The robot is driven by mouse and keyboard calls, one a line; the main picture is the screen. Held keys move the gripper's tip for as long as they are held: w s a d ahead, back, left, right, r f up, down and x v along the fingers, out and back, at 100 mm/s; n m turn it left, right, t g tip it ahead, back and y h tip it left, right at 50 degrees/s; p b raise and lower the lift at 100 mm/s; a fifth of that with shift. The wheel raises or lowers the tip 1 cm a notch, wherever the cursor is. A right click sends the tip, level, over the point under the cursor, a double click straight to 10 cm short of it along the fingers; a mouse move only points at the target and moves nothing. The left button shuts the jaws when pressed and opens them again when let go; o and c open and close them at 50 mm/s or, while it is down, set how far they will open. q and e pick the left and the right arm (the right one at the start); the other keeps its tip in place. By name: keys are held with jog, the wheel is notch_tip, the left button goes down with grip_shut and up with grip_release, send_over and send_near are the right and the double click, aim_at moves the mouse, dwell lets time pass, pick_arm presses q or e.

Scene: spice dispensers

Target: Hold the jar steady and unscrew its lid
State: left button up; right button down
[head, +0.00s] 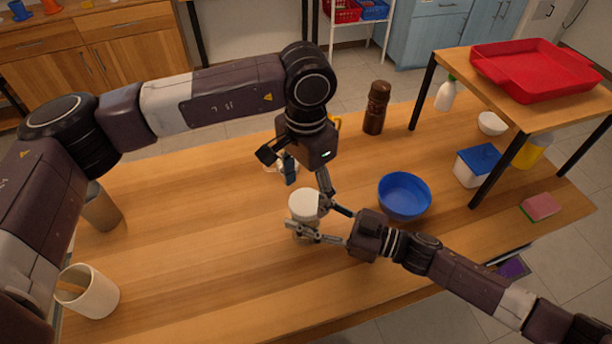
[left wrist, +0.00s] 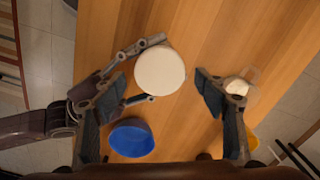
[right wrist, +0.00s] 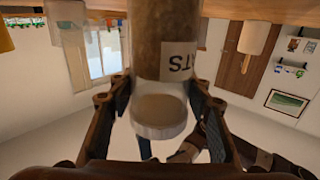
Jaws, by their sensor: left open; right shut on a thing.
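The jar (head: 303,231) stands upright on the wooden table, with a round white lid (head: 304,204) on top. In the right wrist view the jar (right wrist: 163,45) appears upside down, brownish with a printed label, and its lid (right wrist: 160,116) is in place. My right gripper (head: 325,226) comes from the right and is shut on the jar's body, below the lid. My left gripper (head: 307,178) points down above and just behind the lid. It is open and empty. In the left wrist view the lid (left wrist: 160,70) shows between and beyond its spread fingers, apart from both.
A blue bowl (head: 404,194) stands close to my right gripper. A brown mill (head: 376,108) is behind. A raised shelf with a red tray (head: 535,68) is at right. A cream cup (head: 90,292) stands front left.

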aim_at(306, 204)
pick_arm(q)
jog(key=shift+f, duration=1.35)
jog(key=shift+c, duration=0.5)
